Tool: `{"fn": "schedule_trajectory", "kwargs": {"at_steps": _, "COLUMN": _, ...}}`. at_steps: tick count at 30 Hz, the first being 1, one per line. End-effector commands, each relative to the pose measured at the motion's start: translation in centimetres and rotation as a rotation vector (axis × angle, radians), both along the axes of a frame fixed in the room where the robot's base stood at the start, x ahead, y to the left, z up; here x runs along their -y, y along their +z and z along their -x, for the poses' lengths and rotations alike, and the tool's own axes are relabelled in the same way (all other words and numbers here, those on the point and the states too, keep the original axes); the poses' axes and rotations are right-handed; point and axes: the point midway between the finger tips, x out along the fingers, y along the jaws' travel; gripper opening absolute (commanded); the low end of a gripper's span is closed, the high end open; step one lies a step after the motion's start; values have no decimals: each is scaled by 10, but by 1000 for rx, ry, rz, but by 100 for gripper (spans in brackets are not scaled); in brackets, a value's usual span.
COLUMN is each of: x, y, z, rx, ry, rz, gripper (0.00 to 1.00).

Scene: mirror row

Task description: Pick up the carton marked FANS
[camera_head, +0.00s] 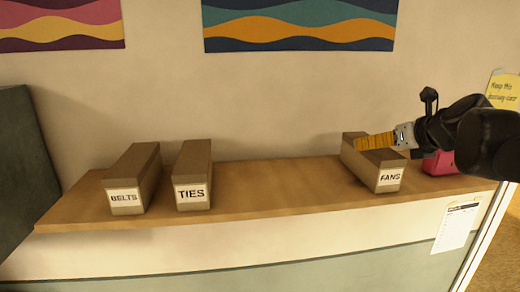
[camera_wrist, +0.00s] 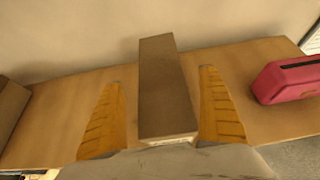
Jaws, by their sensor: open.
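The FANS carton (camera_head: 388,179) is a long brown box with a white label on its front end. It stands on the right part of the wooden shelf. My gripper (camera_head: 376,141) is over the carton in the head view and hides part of its top. In the wrist view the carton (camera_wrist: 162,85) lies between my two yellow fingers, with a gap on each side. My gripper (camera_wrist: 162,112) is open and holds nothing. The carton's label is nearly hidden in the wrist view.
A pink case (camera_head: 438,163) stands just right of the carton, and it also shows in the wrist view (camera_wrist: 288,80). The TIES carton (camera_head: 193,175) and BELTS carton (camera_head: 132,180) stand on the left of the shelf (camera_head: 270,190). The shelf's middle is clear. A wall is behind.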

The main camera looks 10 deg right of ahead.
Motion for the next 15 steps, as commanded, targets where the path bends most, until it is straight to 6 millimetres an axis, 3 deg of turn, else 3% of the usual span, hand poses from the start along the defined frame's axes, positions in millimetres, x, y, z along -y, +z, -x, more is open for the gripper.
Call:
{"fn": "schedule_trajectory", "kwargs": {"at_steps": 9, "x": 0, "y": -20, "z": -40, "rx": 0, "ry": 2, "rz": 0, "gripper": 88}}
{"fn": "schedule_trajectory", "kwargs": {"at_steps": 15, "x": 0, "y": -23, "z": -43, "rx": 0, "ry": 1, "rz": 0, "gripper": 88}}
